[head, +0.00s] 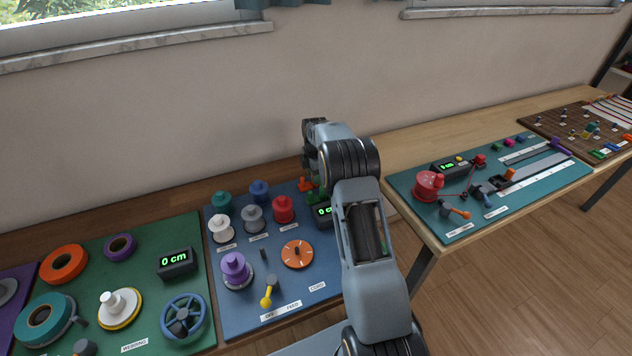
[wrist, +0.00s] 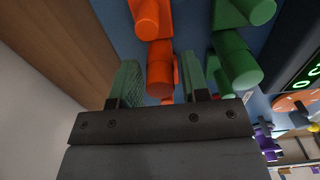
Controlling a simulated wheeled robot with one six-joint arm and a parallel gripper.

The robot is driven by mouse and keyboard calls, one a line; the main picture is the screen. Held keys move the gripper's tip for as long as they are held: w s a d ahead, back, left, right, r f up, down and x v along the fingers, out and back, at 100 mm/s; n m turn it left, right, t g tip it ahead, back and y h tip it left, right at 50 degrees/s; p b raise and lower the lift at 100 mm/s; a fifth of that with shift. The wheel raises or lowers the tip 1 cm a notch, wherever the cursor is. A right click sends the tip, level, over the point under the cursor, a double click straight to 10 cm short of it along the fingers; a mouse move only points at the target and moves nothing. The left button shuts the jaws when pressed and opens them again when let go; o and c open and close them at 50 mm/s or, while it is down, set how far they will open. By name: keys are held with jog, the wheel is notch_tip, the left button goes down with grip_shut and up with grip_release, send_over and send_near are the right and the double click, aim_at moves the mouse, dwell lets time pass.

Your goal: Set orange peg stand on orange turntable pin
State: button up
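The orange peg stand (wrist: 160,68) lies between the two fingers of my gripper (wrist: 160,86) in the wrist view, with a gap visible on each side. My gripper is open around it and not closed on it. In the head view the orange peg stand (head: 305,184) shows at the back right of the blue board, partly hidden by my arm. The orange turntable (head: 298,255) sits nearer the front of that board, with a dark pin (head: 297,250) at its middle. Part of the turntable shows at the right of the wrist view (wrist: 292,101).
A green peg stand (wrist: 236,58) stands close to the right of the orange one. A display (head: 323,212) reading 0 cm sits near it. Red (head: 283,209), grey, white and purple spools stand on the blue board (head: 236,320). The wall is close behind.

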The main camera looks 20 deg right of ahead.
jog(key=c, duration=0.6)
jog(key=shift+r+p, duration=2.4)
jog(key=shift+r, duration=1.15)
jog(key=shift+c, duration=0.2)
